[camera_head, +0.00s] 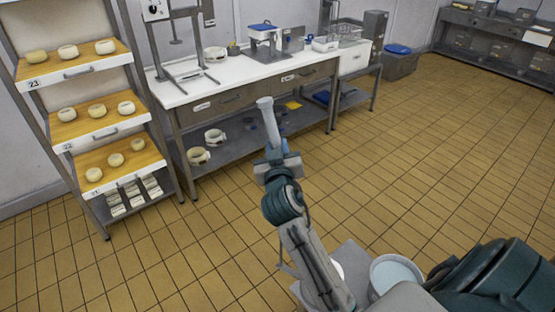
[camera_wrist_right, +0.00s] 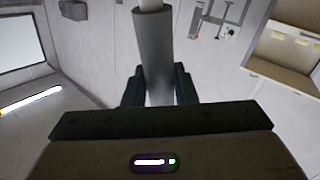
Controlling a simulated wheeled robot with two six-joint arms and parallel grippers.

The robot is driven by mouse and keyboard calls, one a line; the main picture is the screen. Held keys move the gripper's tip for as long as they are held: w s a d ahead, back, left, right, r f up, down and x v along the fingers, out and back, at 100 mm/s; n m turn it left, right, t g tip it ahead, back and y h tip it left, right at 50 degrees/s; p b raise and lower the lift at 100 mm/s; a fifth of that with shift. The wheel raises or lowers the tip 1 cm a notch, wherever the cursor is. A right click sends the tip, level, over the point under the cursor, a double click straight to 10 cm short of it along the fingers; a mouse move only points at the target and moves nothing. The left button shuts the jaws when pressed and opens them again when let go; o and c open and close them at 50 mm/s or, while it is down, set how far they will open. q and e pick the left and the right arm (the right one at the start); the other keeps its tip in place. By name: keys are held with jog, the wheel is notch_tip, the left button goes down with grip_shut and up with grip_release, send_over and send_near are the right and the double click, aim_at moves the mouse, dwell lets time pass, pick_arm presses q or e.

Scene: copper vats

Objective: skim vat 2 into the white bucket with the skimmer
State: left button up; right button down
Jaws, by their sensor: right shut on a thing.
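My right gripper (camera_head: 277,163) is raised in front of me over the tiled floor. It is shut on a grey, round handle (camera_head: 269,125) that points up and away. In the right wrist view the same handle (camera_wrist_right: 153,50) stands between the two dark fingers (camera_wrist_right: 159,88), with a paler part at the top edge. This looks like the skimmer's handle; I cannot make out a skimmer head. A round, pale container (camera_head: 396,272), perhaps the white bucket, shows at the bottom beside my arm, partly hidden. No copper vat is in view. My left gripper is out of view.
A white-topped workbench (camera_head: 225,80) with equipment stands along the back wall. A shelf rack (camera_head: 85,70) with several cheeses on boards is at the left. A grey bin with blue on top (camera_head: 400,62) is farther back. The tiled floor (camera_head: 430,150) at the right is clear.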

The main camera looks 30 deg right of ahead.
aim_at(277, 135)
notch_tip(277, 135, up, 7)
jog(key=p, duration=0.4)
jog(key=shift+f+p, duration=0.2)
jog(key=shift+p, duration=0.2)
jog(key=shift+f, duration=0.15)
